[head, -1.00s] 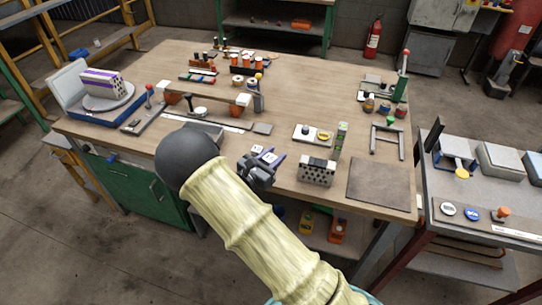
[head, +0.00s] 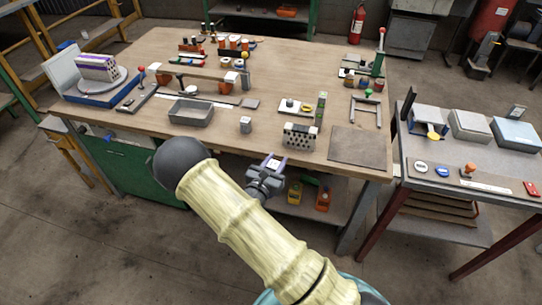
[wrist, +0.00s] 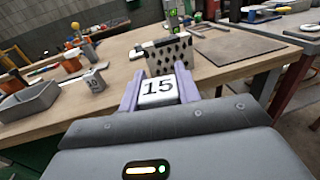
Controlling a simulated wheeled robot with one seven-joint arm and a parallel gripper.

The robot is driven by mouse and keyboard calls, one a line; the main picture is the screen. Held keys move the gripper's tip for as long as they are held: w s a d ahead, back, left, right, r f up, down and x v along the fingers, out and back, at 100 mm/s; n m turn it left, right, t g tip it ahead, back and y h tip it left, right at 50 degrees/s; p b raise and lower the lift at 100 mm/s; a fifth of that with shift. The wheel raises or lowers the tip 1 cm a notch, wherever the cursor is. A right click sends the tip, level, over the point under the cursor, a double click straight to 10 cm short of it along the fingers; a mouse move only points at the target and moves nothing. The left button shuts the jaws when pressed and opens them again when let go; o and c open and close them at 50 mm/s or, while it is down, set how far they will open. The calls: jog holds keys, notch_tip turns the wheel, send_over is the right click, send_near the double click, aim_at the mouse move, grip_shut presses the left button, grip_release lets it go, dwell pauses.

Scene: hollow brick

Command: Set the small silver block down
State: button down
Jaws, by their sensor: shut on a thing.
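The small silver block (wrist: 158,88), with a dark "15" on its pale face, is held between the two lilac fingers of my gripper (wrist: 159,92) in the wrist view. In the head view my gripper (head: 274,162) is shut on the block (head: 273,163) and appears at the front edge of the wooden workbench (head: 215,140). The block's underside is hidden. A similar small silver block marked "10" (head: 246,125) stands on the bench, left of and beyond my gripper; it also shows in the wrist view (wrist: 95,81).
A perforated metal block (head: 299,136) stands near the bench's front edge, just right of my gripper. A grey open tray (head: 191,113) lies to the left, and a flat brown mat (head: 360,146) to the right. Bare bench lies around the "10" block.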

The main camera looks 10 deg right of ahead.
jog(key=s+d+f+n+t+y, duration=0.1)
jog(key=s+d+f+n+y, duration=0.2)
jog(key=f, duration=0.4)
jog(key=s+d+f+n+t+y, duration=0.2)
jog(key=s+d+f+n+y, duration=0.1)
jog(key=f+y, duration=0.3)
jog(key=shift+s+f+y, duration=0.4)
jog(key=shift+s, duration=0.45)
jog(key=shift+w, duration=0.15)
